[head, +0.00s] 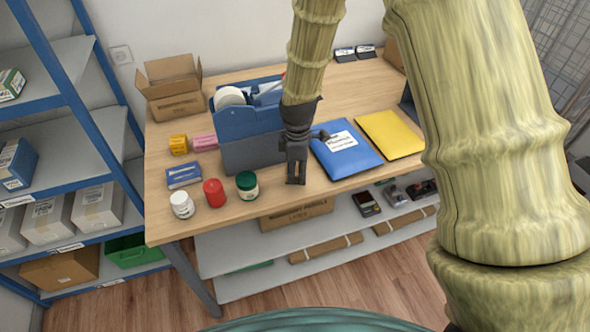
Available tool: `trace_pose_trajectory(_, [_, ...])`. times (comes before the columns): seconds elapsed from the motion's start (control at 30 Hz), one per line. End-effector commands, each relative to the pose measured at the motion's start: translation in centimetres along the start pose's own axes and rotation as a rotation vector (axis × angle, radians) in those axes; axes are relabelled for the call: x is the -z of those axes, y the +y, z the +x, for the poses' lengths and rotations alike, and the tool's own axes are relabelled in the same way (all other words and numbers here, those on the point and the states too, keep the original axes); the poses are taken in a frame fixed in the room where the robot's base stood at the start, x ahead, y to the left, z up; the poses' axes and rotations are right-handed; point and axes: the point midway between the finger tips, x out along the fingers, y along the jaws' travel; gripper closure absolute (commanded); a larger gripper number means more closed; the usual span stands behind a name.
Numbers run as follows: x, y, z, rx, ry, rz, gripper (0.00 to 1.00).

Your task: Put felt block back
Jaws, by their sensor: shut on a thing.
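My gripper (296,178) points down over the front of the wooden table, right of the blue-and-grey caddy (250,150) and left of the blue folder. It is shut on a small dark thing, hard to tell apart from the dark fingers; it may be the felt block. I cannot tell whether it touches the tabletop. No other thing in view is clearly a felt block. The caddy holds a roll of white tape (229,97) and other items, partly hidden behind my arm.
White (182,205), red (214,193) and green (247,185) jars stand near the front edge of the table (160,225). Blue (350,162) and yellow (390,137) folders lie right.

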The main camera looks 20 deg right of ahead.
Motion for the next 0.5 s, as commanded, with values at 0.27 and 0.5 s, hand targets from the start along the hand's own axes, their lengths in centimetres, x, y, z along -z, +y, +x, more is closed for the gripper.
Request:
trace_pose_trajectory(0.27, [0.7, 1.8, 0.2, 0.000, 0.000, 0.000, 0.85])
trace_pose_trajectory(0.5, [0.7, 1.7, 1.7, 0.003, -0.001, 0.001, 0.85])
